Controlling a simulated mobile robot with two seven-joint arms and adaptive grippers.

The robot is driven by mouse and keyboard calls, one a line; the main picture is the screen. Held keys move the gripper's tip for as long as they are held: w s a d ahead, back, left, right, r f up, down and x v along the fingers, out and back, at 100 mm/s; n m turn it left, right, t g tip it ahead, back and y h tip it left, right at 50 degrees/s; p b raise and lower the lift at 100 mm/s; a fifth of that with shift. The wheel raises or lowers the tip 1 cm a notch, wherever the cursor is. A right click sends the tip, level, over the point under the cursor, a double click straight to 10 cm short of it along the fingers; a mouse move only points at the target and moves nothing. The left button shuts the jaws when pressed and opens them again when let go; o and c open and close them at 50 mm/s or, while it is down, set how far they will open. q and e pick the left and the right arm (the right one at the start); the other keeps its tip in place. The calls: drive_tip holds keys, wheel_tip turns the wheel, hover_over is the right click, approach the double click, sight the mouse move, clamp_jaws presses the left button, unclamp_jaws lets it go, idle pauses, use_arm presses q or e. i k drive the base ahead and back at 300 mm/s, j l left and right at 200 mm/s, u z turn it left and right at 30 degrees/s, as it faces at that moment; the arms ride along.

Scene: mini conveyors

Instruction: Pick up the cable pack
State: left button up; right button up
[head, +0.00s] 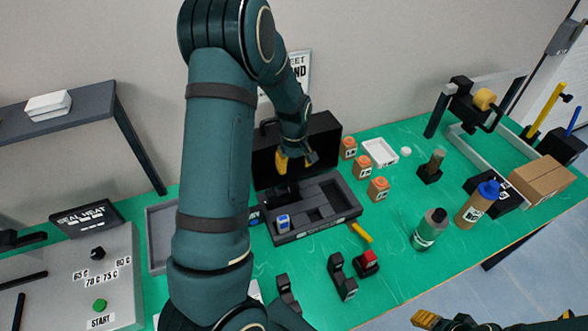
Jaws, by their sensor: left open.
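A dark open case (318,235) with a compartmented tray stands on the green bench, its lid raised at the back. A small blue and white pack (283,222) sits in its front left compartment. I cannot tell for sure whether this is the cable pack. My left gripper (296,163) is above the rear of the case, in front of the raised lid, pointing down with yellow on its fingers. It is open and apart from the pack. My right gripper (430,320) shows only partly at the bottom right edge, away from the case; its jaws are unclear.
Several orange blocks (378,189) and a white tray (380,152) stand right of the case. A green bottle (430,229) and a blue-capped bottle (477,204) stand farther right. A sealing machine (85,280) is at left. Black fixtures (342,277) stand in front.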

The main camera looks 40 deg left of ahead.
sight(362, 167)
drive_tip(key=k+l, duration=0.75)
drive_tip(key=l, duration=0.2)
